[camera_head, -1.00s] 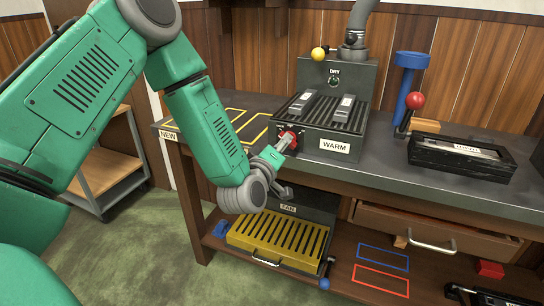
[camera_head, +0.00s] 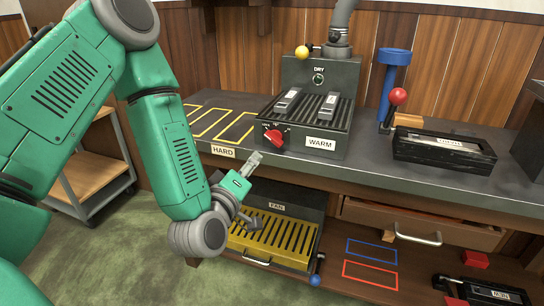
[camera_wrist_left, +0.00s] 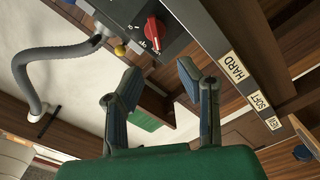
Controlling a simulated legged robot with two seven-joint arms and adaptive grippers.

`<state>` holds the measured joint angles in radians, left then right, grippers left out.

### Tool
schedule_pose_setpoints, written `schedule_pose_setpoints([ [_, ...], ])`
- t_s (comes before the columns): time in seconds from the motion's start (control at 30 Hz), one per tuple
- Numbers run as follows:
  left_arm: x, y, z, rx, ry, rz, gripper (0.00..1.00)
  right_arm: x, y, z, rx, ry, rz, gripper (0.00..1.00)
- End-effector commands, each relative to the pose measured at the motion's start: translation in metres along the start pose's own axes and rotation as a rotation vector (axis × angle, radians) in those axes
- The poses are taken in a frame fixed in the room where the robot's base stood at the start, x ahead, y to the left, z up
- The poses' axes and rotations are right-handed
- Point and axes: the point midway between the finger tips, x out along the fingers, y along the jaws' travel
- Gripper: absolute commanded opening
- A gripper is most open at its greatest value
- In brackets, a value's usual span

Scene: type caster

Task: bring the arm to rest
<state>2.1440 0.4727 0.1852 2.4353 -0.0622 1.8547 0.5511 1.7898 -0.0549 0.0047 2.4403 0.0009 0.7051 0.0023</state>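My left arm comes in from the left in the head view. Its gripper (camera_head: 256,192) is in front of the bench edge, below and left of the red knob (camera_head: 275,138), and apart from it. In the left wrist view the gripper (camera_wrist_left: 158,76) has its two fingers spread with nothing between them. The red knob (camera_wrist_left: 153,31) shows beyond the fingertips there. The knob is on the front of the dark slotted dryer unit (camera_head: 345,150), marked WARM, which holds two grey pieces (camera_head: 287,101) on its top. My right gripper is not in view.
The workbench top (camera_head: 375,150) carries a blue stand (camera_head: 388,85), a red-ball lever (camera_head: 397,97) and a black tray (camera_head: 443,152). A yellow slotted FAN unit (camera_head: 272,238) sits below, close to my gripper. A cart (camera_head: 85,178) stands left; green floor is open in front.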

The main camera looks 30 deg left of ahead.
Motion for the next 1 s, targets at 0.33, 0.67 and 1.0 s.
schedule_pose_setpoints([
  [0.33, -0.007, -0.012, 0.023, 0.078, -0.103, -0.05, 0.32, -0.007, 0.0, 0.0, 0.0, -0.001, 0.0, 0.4],
  [0.67, -0.144, -0.127, 0.138, 0.67, -0.93, -0.375, 0.32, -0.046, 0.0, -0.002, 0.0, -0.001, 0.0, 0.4],
  [1.0, -0.274, -0.186, 0.132, 0.991, -1.488, -0.525, 0.32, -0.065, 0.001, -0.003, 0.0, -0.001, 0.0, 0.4],
])
